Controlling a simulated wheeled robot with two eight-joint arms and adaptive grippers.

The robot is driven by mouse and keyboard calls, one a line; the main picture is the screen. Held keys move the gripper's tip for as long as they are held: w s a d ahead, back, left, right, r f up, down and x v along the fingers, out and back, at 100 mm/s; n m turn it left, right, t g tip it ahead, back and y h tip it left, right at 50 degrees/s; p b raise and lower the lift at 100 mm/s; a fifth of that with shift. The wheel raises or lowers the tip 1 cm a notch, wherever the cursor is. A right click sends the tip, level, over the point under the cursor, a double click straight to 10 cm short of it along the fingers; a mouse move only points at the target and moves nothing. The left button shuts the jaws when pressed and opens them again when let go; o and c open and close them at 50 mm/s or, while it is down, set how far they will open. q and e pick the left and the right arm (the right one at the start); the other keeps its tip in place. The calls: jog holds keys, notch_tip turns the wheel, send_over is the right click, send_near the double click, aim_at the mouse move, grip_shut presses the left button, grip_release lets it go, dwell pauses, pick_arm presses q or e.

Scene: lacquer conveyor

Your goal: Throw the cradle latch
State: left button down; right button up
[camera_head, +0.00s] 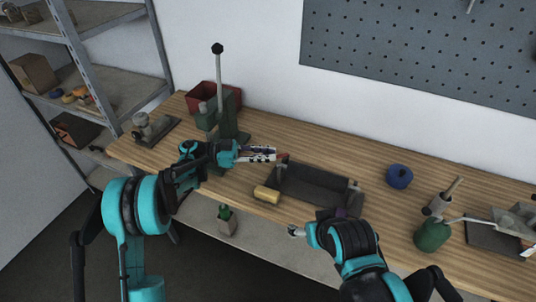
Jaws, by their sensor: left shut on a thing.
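The dark grey cradle (312,188) is a long trough on the wooden bench, in the middle of the head view. My left gripper (266,154) is at the cradle's far left corner. It is shut on a small reddish-orange piece (283,156) there, which looks like the latch; the fingers hide most of it. My right arm's end (312,233) is in front of the bench's near edge, below the cradle. Its fingers are not clear, so I cannot tell whether that gripper is open.
A tan cylinder (266,194) lies left of the cradle. A green lever press (228,122) and a red bin (203,96) stand behind my left gripper. Bare bench lies behind the cradle.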

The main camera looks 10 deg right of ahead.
aim_at(267, 153)
pick_arm(q)
jog(key=c, duration=1.4)
grip_release()
jog(key=shift+a, duration=0.1)
notch_tip(267, 153, up, 10)
jog(key=shift+r, duration=0.1)
